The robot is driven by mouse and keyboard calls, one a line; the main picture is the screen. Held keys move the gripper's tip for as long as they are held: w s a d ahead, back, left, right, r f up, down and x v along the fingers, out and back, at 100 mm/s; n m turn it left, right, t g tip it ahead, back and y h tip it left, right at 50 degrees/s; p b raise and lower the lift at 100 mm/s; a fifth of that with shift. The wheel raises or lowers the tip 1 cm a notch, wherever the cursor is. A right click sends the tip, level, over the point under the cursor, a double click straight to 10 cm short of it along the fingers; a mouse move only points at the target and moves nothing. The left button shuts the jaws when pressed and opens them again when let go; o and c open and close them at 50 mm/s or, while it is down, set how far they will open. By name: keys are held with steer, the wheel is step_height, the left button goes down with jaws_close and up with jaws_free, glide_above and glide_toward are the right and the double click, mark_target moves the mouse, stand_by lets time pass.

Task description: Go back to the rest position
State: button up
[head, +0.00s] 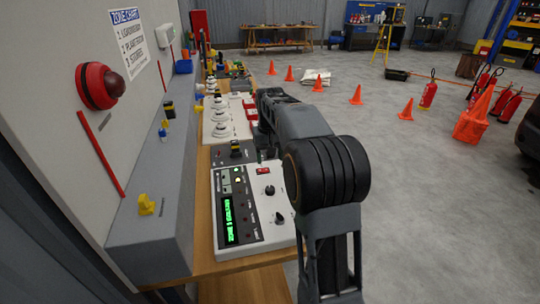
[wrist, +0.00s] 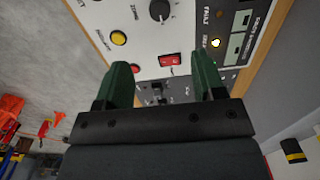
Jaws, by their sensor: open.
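In the wrist view my gripper (wrist: 163,88) is open, with its two dark green fingers apart and nothing between them. Beyond the fingers is a white control panel (wrist: 122,17) with a red rocker switch (wrist: 169,59), a black knob (wrist: 159,10) and a lit lamp. In the head view my arm reaches forward over the bench's right side, and the gripper itself is hidden behind the arm. The same panel (head: 284,237) lies below and left of the arm, with a green lit display (head: 229,220), two black knobs and the red switch (head: 263,171).
The panel sits on a wooden bench (head: 205,180) along a wall with a red alarm beacon (head: 98,86). More panels with white knobs stand farther along. To the right is open floor with several orange cones (head: 356,95) and red extinguishers (head: 428,92).

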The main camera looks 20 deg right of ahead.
stand_by(0.4)
steer(key=s+a+f+n+t, duration=0.1)
steer(key=s+a, duration=0.4)
steer(key=s, duration=0.6)
steer(key=s+a+f+n+t, duration=0.1)
steer(key=s+a, duration=0.4)
steer(key=s, duration=0.6)
steer(key=shift+a+f+t, duration=0.35)
steer(key=shift+f+t, duration=0.4)
steer(key=shift+t, duration=0.25)
steer(key=shift+d, duration=0.15)
